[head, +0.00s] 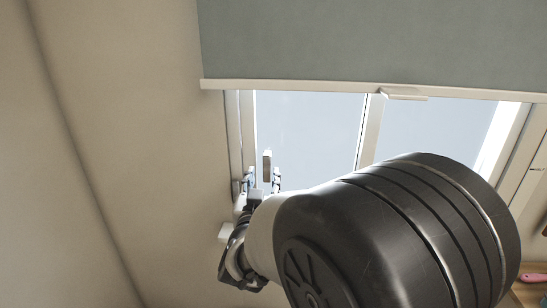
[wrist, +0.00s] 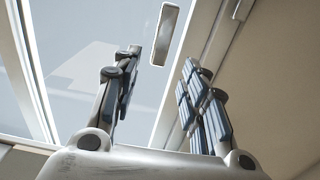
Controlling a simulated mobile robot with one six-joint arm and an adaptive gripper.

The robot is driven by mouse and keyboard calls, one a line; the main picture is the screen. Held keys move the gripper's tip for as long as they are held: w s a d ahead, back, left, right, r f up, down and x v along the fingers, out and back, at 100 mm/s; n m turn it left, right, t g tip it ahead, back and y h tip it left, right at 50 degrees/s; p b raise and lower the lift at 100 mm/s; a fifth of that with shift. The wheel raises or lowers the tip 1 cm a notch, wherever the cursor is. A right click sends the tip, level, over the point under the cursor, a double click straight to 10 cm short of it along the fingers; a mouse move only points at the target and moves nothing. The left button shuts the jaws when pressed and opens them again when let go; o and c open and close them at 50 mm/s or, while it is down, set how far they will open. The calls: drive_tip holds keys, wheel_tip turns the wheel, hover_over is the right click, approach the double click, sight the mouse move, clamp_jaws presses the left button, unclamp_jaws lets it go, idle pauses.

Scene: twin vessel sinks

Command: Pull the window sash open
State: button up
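The window sash (head: 310,125) is a pale-framed pane in the left half of the window; its glass and white frame also fill the left of the wrist view (wrist: 75,70). An upright oblong handle (head: 267,165) shows near its left edge; in the wrist view the handle (wrist: 165,33) lies just beyond my fingertips, towards the gap between them. My gripper (head: 264,180) is open, with its two fingers apart and nothing between them in the wrist view (wrist: 162,62). I see no contact with the handle. My arm hides the sash's lower part in the head view.
A grey-blue blind (head: 370,40) hangs over the window's top, with a pale bottom bar and pull tab (head: 403,94). A bare beige wall (head: 130,120) stands close on the left. A wooden surface with a pink item (head: 533,277) shows at the lower right.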

sight(267, 163)
drive_tip(key=w+b, duration=0.1)
drive_tip(key=w, duration=0.7)
drive_tip(key=shift+w+d, duration=0.15)
clamp_jaws()
idle(0.5)
